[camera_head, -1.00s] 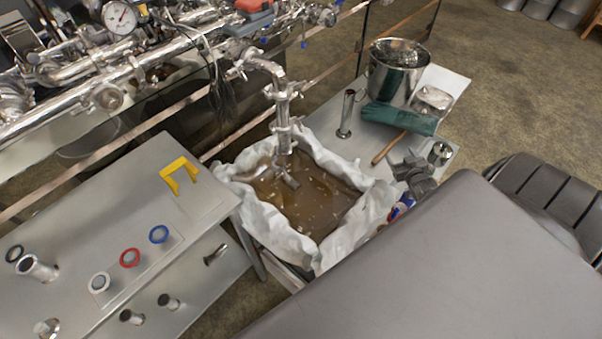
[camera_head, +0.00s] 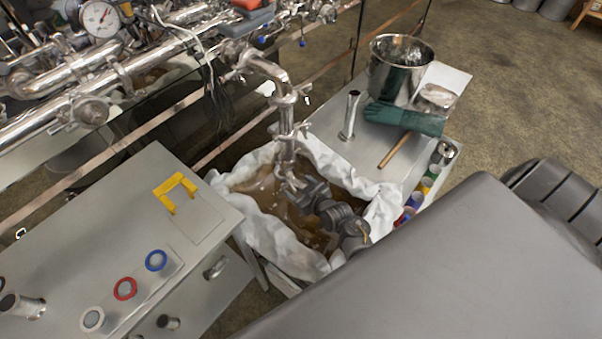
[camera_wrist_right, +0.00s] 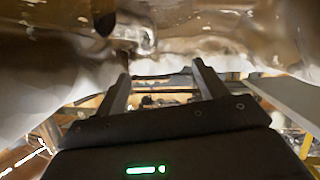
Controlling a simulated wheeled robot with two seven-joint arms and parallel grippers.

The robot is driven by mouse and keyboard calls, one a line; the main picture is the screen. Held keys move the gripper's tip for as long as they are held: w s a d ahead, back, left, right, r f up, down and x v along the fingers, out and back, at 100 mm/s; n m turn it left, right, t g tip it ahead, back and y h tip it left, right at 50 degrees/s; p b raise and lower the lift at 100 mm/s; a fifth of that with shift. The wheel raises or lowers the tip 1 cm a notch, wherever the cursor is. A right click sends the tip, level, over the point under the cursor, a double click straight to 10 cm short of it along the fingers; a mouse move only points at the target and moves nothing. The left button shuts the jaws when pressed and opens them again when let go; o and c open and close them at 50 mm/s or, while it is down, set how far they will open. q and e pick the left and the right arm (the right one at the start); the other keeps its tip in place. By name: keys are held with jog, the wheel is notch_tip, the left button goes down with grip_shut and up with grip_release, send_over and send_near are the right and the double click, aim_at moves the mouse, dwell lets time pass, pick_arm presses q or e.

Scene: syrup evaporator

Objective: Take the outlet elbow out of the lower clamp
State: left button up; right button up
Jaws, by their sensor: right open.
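A shiny steel outlet pipe (camera_head: 286,118) bends down from the evaporator over a cloth-lined tub (camera_head: 262,232). The lower clamp (camera_head: 287,137) sits around it, and the outlet elbow (camera_head: 286,168) hangs below, its lower end partly hidden by my gripper. My right gripper (camera_head: 292,184) reaches in from the right over the tub, close to the elbow; I cannot tell whether they touch. In the right wrist view its two fingers (camera_wrist_right: 163,82) are apart, with nothing clearly held between them. My left gripper is out of view.
The tub holds brown liquid.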

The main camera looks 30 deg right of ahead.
jog(key=shift+a, duration=0.2)
jog(key=shift+w+a+f+b, duration=0.1)
jog(key=shift+w+f+b, duration=0.2)
jog(key=shift+w+b, duration=0.15)
jog(key=b+x, duration=0.7)
jog(key=x, duration=0.1)
jog(key=shift+a+f, duration=0.1)
jog(key=shift+f, duration=0.1)
jog(key=shift+b+x, duration=0.7)
jog(key=shift+x, duration=0.15)
jog(key=shift+r, duration=0.2)
grip_shut()
grip_release()
